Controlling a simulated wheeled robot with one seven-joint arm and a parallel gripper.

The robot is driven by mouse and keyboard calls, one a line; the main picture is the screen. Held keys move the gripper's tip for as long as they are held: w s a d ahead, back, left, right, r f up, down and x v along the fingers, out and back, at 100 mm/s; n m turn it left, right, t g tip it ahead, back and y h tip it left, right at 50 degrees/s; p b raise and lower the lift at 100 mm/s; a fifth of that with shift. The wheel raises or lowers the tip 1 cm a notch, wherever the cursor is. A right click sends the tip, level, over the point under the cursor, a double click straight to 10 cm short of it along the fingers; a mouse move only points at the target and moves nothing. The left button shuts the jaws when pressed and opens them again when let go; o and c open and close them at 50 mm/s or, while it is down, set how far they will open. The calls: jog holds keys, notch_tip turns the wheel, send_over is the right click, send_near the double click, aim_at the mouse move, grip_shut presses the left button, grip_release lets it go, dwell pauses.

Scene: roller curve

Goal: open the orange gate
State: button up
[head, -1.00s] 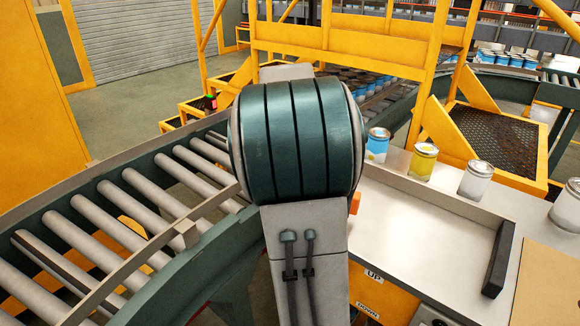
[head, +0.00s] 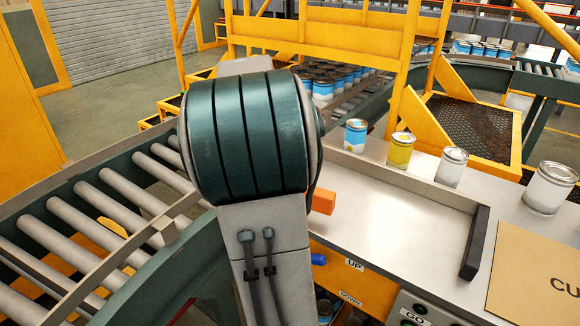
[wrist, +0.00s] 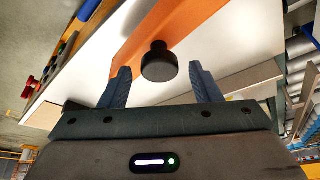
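The orange gate (wrist: 175,30) shows in the wrist view as a flat orange bar running diagonally, with a round black knob (wrist: 159,62) on its face. My gripper (wrist: 160,76) is open, with one finger on each side of the knob. Gaps show between the knob and both fingers. In the head view only a short orange end of the gate (head: 322,202) shows, just right of my arm. My arm hides the rest of the gate, the knob and my gripper there.
A roller conveyor (head: 110,205) curves along the left. A pale worktop (head: 400,205) with a raised edge lies to the right. Several cans stand along its back, including a yellow one (head: 401,150). A cardboard sheet (head: 535,275) lies at the right.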

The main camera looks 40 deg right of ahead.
jog(key=shift+w+a, duration=0.1)
jog(key=shift+w+r, duration=0.1)
jog(key=shift+r, duration=0.2)
jog(key=v, duration=1.3)
jog(key=shift+p, duration=0.4)
jog(key=shift+a, duration=0.1)
jog(key=s+a+f+n+t+y, duration=0.1)
jog(key=s+a+f+n, duration=0.3)
jog(key=a+n, duration=0.3)
jog(key=s+a+f+n+t+y+p, duration=0.1)
jog(key=s+a+f+n+t, duration=0.1)
jog(key=s+a+f+n, duration=0.2)
jog(key=s+a+f+n+t+y+p, duration=0.1)
jog(key=s+a+f+n, duration=0.3)
jog(key=a+n, duration=0.7)
notch_tip(320, 180, down, 3)
jog(key=a+y, duration=0.1)
jog(key=a, duration=0.2)
jog(key=shift+s+n+t, duration=0.25)
jog(key=shift+n+t, duration=0.05)
